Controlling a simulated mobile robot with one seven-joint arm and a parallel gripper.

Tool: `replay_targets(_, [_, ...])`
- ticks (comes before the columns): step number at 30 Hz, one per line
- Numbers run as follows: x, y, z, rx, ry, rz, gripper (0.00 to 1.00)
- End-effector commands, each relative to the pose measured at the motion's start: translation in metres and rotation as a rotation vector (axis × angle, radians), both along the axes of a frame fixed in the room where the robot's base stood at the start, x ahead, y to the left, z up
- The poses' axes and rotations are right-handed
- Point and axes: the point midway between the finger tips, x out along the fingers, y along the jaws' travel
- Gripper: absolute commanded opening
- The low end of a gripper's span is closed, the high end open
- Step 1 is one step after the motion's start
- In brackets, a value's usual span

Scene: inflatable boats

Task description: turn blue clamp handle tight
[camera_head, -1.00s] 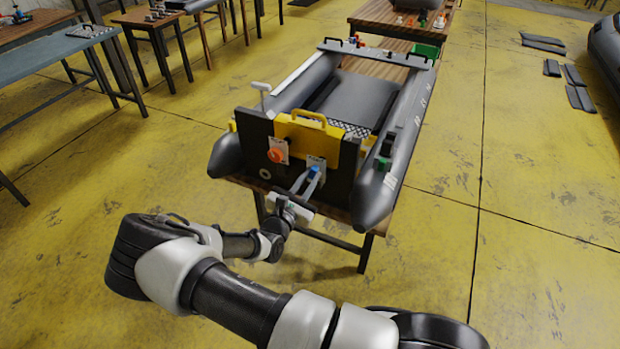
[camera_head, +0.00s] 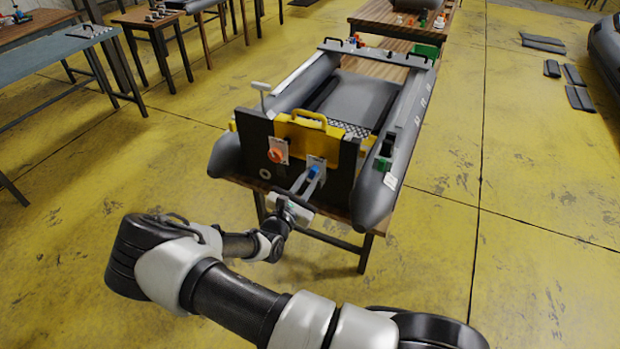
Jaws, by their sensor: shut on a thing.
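The blue clamp handle (camera_head: 314,172) is small and blue. It sits on a pale plate (camera_head: 317,162) on the right part of the boat's dark transom (camera_head: 343,173). My gripper (camera_head: 304,186) reaches up to it from below left, its two long grey fingers on either side of the handle. The fingers are shut on the blue handle, and they hide part of it. An orange knob (camera_head: 276,156) sits on another pale plate left of my gripper, apart from it.
The grey inflatable boat (camera_head: 376,196) rests on a wooden table. A white-topped lever (camera_head: 262,88) rises at the transom's left. A blue-grey table (camera_head: 62,62) is at left.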

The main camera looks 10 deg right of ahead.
Motion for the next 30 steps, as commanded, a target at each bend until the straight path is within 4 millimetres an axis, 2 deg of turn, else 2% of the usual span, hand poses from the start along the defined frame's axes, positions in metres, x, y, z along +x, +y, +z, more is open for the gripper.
replay_targets(8, [0.0001, -0.0004, 0.0016, 0.026, -0.02, -0.001, 0.0])
replay_targets(18, [0.0003, -0.0001, 0.0025, 0.468, -0.34, 0.0, 0.0])
replay_targets(21, [0.0002, 0.0, 0.0015, 0.533, -0.389, 0.001, 0.0])
replay_targets(30, [0.0003, -0.0001, 0.0008, 0.55, -0.402, 0.0, 0.0])
